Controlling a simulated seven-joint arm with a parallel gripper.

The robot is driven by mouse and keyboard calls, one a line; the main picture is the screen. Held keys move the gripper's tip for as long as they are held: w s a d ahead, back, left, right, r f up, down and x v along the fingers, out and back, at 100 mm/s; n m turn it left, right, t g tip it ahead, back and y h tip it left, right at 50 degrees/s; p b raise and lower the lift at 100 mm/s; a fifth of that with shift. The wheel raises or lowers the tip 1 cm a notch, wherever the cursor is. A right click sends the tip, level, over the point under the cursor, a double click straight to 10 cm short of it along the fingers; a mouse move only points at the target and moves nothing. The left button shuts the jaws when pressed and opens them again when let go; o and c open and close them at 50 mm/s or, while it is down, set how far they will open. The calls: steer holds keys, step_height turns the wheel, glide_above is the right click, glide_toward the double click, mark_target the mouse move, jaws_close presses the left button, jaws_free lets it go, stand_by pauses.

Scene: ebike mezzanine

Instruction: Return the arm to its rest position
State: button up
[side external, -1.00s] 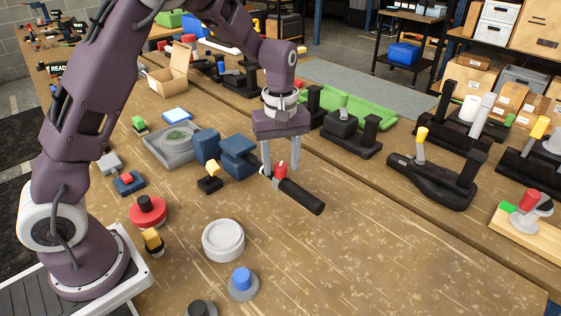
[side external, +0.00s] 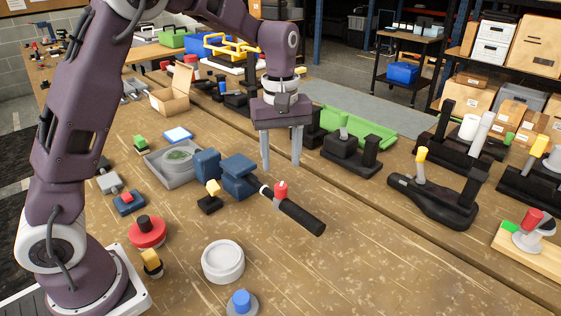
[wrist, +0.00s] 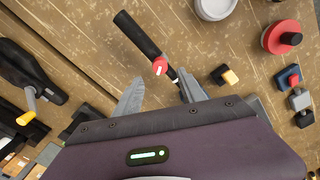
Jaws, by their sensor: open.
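My gripper (side external: 281,150) is open, pointing down, and holds nothing. It hangs above the wooden table (side external: 330,265), just behind a black-handled tool (side external: 300,214) with a red knob (side external: 281,190). The tool lies on the table below the fingertips, apart from them. In the wrist view my gripper (wrist: 158,90) shows two spread grey fingers, with the black handle (wrist: 138,34) and red knob beyond them.
A blue vise-like block (side external: 238,176) and a grey tray (side external: 160,172) stand left of the gripper. Black fixtures (side external: 350,152) stand to the right. A white round dish (side external: 222,262) and a red disc (side external: 147,232) sit nearer.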

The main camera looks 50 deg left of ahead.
steer(key=s+d+r+m+t+h, duration=0.1)
steer(key=s+r+m+t, duration=0.15)
steer(key=s+r, duration=0.4)
steer(key=s+d+r+m+t, duration=0.1)
steer(key=s+r+m, duration=0.3)
steer(key=s, duration=0.5)
steer(key=s+f+m+t+y, duration=0.1)
steer(key=s+m, duration=0.4)
steer(key=s, duration=0.6)
steer(key=shift+f+m+t, duration=0.35)
steer(key=shift+f+t, duration=0.2)
steer(key=shift+f, duration=0.05)
